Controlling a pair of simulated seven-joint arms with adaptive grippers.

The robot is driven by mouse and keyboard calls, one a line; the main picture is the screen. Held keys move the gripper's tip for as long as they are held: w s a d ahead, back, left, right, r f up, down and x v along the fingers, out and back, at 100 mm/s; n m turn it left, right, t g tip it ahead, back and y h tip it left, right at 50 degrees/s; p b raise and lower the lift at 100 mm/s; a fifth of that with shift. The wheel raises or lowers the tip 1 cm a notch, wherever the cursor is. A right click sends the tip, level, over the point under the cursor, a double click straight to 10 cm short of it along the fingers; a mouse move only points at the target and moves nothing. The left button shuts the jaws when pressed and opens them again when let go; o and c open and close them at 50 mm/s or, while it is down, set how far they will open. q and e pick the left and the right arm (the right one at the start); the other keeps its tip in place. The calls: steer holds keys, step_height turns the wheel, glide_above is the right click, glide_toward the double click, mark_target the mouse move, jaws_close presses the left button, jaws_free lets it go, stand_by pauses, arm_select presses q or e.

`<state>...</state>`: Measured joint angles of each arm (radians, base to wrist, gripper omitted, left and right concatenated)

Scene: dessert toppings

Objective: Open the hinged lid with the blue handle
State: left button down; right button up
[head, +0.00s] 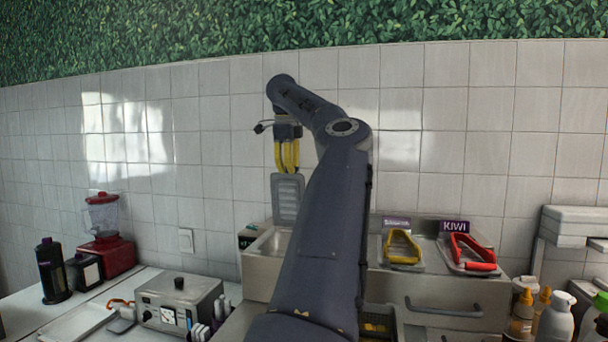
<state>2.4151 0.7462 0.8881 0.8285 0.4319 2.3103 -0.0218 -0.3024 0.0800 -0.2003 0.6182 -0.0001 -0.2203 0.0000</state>
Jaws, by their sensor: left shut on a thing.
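My left gripper (287,168) points down with its yellow fingers closed at the top of a grey lid (288,198). The lid stands nearly upright over the left part of the steel topping station (265,278). An open compartment shows below it. The blue handle cannot be made out; the fingers are where it could be, so I take them as shut on the lid. My left arm hides part of the station. My right gripper is not in view.
Right of my arm are a lid with a yellow handle (403,247) and one with a red handle (470,252) by a KIWI sign (455,227). Bottles (555,318) stand at the right. A metal box (178,301) and red blender (105,245) are at the left.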

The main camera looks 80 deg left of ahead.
arm_select(q)
steer(key=shift+w+a+f, duration=0.1)
steer(key=shift+w+a, duration=0.25)
steer(key=shift+a, duration=0.35)
steer(key=shift+w+a+f, duration=0.1)
steer(key=shift+w+a, duration=0.2)
steer(key=shift+a, duration=0.35)
steer(key=shift+w+a+f, duration=0.1)
steer(key=shift+w+a, duration=0.25)
steer(key=shift+a, duration=0.45)
steer(key=c, duration=1.3)
jaws_free()
steer(key=shift+f, duration=0.1)
steer(key=shift+c, duration=0.2)
